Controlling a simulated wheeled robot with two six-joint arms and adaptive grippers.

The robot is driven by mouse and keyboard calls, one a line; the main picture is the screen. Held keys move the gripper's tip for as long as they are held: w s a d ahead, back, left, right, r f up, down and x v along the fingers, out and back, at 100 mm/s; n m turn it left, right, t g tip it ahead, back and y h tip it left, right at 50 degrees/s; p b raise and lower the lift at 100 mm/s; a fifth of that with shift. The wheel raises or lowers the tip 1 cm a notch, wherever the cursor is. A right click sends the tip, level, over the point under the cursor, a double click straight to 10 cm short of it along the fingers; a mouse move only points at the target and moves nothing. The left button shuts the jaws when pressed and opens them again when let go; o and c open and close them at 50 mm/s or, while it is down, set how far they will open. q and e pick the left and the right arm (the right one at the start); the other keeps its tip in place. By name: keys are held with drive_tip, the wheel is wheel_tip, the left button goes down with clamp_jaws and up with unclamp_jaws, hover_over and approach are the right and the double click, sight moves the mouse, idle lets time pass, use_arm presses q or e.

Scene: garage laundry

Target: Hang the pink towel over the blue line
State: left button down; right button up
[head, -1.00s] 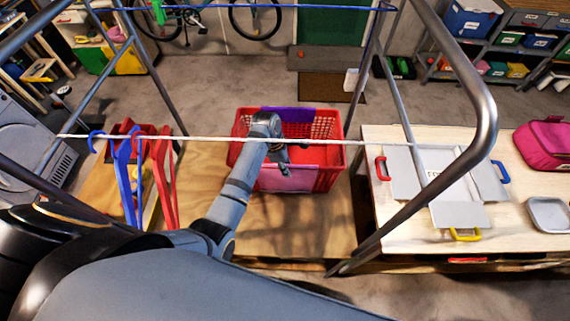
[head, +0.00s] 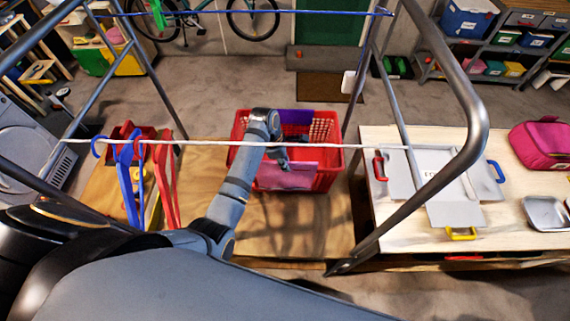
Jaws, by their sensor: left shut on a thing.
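The pink towel (head: 288,176) shows as a flat pink patch against the front wall of the red basket (head: 326,183). My left gripper (head: 280,160) reaches over the basket and is shut on the pink towel near its upper edge; the arm hides part of the grip. The blue line (head: 300,11) runs across the far top of the metal frame, beyond the basket. My right gripper is not in view.
A white line (head: 220,143) crosses the near side of the frame, above my left arm. Blue and red hangers (head: 127,180) hang on it at left. A purple cloth (head: 295,117) lies at the basket's back rim. A metal post (head: 440,160) stands at right.

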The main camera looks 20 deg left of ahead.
use_arm(q)
drive_tip(key=shift+w+d+v, duration=0.1)
drive_tip(key=shift+d+v, duration=0.15)
drive_tip(key=shift+v, duration=0.75)
drive_tip(key=shift+w+d+v, duration=0.1)
drive_tip(key=shift+d+v, duration=0.1)
drive_tip(key=shift+v, duration=0.8)
drive_tip(key=shift+d+v, duration=0.25)
drive_tip(key=shift+v, duration=0.75)
drive_tip(key=shift+r, duration=0.15)
drive_tip(key=s, duration=0.2)
drive_tip(key=s+d, duration=0.1)
drive_tip(key=s, duration=0.1)
drive_tip(key=shift+s+d, duration=0.15)
drive_tip(key=shift+s, duration=0.25)
